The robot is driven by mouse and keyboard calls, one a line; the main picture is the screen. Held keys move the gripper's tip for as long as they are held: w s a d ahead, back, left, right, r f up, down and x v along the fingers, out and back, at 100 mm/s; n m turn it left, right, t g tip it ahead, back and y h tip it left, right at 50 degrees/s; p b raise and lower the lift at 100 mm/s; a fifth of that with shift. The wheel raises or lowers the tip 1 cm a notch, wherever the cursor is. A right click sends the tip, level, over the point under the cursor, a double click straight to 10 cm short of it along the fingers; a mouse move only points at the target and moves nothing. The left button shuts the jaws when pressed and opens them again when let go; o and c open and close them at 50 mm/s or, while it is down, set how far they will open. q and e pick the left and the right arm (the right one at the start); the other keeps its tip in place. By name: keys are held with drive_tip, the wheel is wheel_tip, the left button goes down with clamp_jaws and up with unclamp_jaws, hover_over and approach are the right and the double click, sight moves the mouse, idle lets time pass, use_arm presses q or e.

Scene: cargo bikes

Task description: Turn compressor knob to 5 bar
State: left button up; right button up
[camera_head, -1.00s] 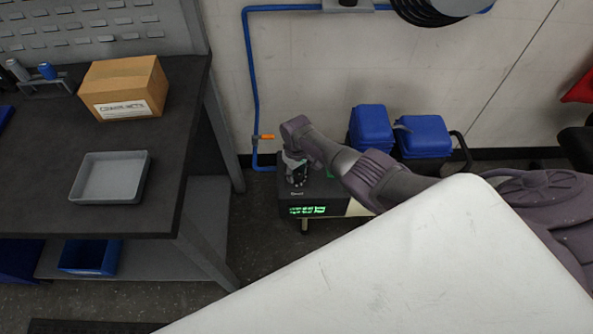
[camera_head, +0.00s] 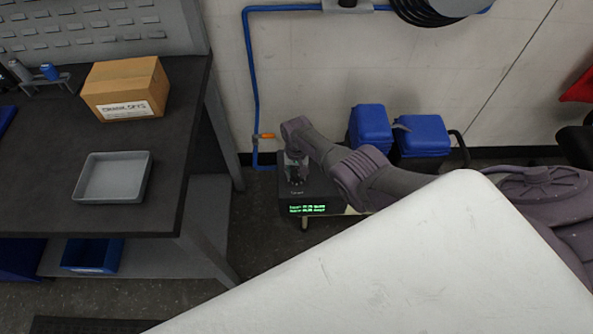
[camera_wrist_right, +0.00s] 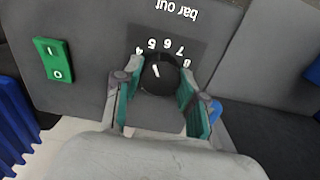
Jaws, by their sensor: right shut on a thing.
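The compressor (camera_head: 286,207) is a dark box low against the wall, with a green lit display (camera_head: 307,209) on its front; I cannot read the text for certain. In the right wrist view its black round knob (camera_wrist_right: 165,76) has a white pointer line. The numbers 4 to 8 stand around it, upside down with "bar out". The pointer faces the 5 and 6 side; its exact value is unclear. My right gripper (camera_head: 297,172) is over the compressor's top, its teal-padded fingers (camera_wrist_right: 160,80) shut on the knob from both sides. My left gripper is not in view.
A green I/O switch (camera_wrist_right: 53,61) is on the compressor panel, left of the knob. A blue pipe with an orange valve (camera_head: 266,136) runs behind. A workbench (camera_head: 168,190) with a grey tray (camera_head: 145,182) is to the left.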

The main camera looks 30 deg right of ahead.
sight(296, 172)
drive_tip(key=shift+w, duration=0.1)
idle(0.4)
drive_tip(key=o, duration=1.1)
drive_tip(key=shift+o, duration=0.2)
drive_tip(key=shift+r, duration=0.15)
wheel_tip(296, 172, up, 12)
